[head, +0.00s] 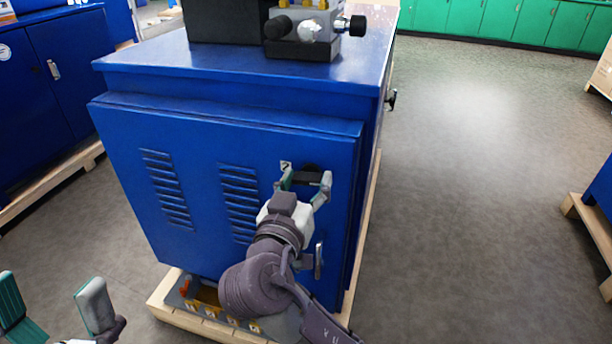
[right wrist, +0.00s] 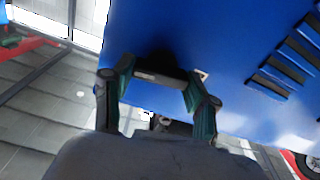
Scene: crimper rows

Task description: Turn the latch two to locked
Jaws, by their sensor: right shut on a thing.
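I cannot read the label's number. My right gripper (head: 306,179) is shut on the latch, one finger at each end of its bar. In the right wrist view, the latch's dark bar (right wrist: 160,77) lies across between the fingers of my right gripper (right wrist: 160,82), against the blue door. The bar looks roughly level in the head view. My left gripper (head: 50,281) is open and empty at the lower left, away from the cabinet.
A silver handle (head: 319,260) is lower on the same door, beside my right arm. A black and grey device (head: 304,45) stands on the cabinet top. A black knob (head: 391,98) sticks out from the cabinet's right side. The grey floor (head: 470,190) to the right is clear.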

